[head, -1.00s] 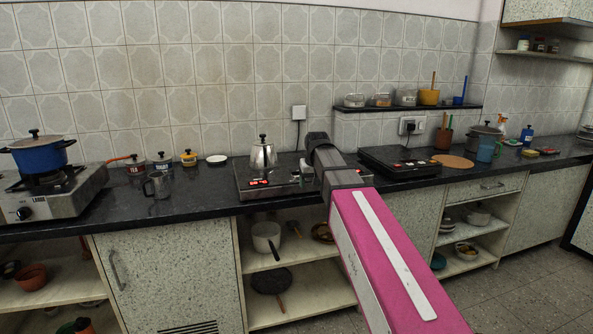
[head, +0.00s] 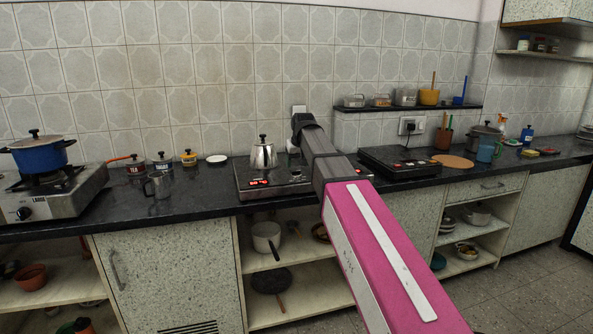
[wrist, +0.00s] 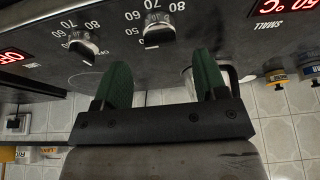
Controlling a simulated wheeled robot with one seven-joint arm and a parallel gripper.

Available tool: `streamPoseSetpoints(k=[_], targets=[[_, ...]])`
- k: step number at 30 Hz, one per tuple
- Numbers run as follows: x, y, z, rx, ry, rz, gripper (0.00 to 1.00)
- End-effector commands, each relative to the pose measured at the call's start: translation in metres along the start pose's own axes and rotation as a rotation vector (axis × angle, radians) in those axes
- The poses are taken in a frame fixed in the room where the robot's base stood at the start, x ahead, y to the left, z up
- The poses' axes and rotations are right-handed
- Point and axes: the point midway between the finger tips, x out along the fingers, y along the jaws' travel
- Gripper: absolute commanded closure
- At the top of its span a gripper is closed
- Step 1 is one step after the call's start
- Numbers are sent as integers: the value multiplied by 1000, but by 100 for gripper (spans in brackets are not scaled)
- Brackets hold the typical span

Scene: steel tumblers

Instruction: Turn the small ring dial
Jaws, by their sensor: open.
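The dark cooktop (head: 285,192) lies on the black counter, with red displays on its front. In the wrist view its panel shows upside down with two black knobs among printed numbers. One knob (wrist: 158,28) is nearer the SMALL label (wrist: 265,30) and a lit red display; the other knob (wrist: 82,47) is nearer an OFF display. I take the first as the small ring dial. My gripper (wrist: 161,62) is open, with its two green fingers apart and nothing between them. The first knob lies just beyond the fingertips, apart from them. In the head view my arm hides the gripper.
A steel kettle (head: 263,155) stands on the cooktop, left of my arm. A second black cooktop (head: 400,162) lies to the right. Several lidded pots and a steel jug (head: 158,184) stand on the counter (head: 205,185) at left. A wall shelf (head: 410,108) is behind.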

Motion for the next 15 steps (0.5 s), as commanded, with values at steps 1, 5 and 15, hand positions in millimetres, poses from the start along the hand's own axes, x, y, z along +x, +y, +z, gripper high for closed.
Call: streamPoseSetpoints(k=[1, 5, 15], targets=[[9, 0, -1, 0, -1, 0, 34], [26, 0, 0, 0, -1, 0, 34], [41, 0, 0, 0, 0, 0, 34]])
